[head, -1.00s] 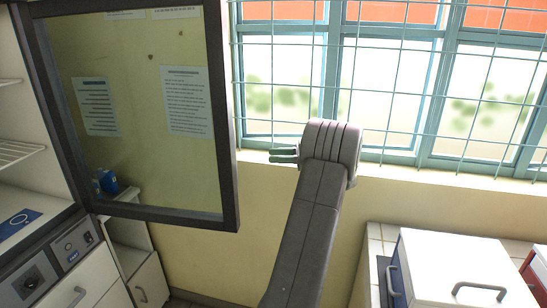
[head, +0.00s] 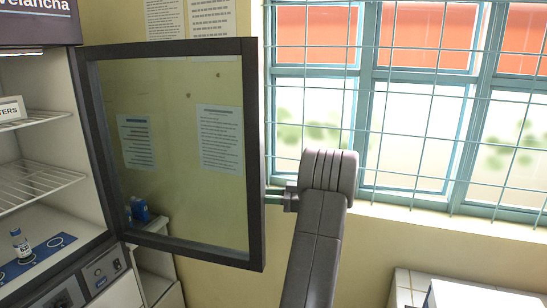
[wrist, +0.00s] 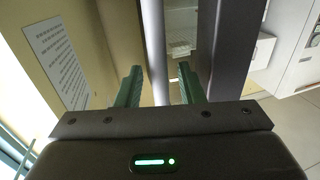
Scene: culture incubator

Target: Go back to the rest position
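My gripper (head: 275,196) is at the end of my raised arm, just right of the open incubator door's free edge in the head view. In the wrist view its two green fingers (wrist: 159,85) stand apart, so it is open. A pale vertical bar (wrist: 154,40) shows between the fingers, with gaps beside it; I cannot tell how far beyond them it is. The glass door (head: 180,90) has a dark frame and stands wide open. No held object shows.
The incubator's inside is open at left, with wire shelves (head: 40,186) and a small bottle (head: 20,243) on the blue-marked floor. A barred window (head: 420,110) is behind my arm. A white-tiled counter (head: 405,290) is at lower right.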

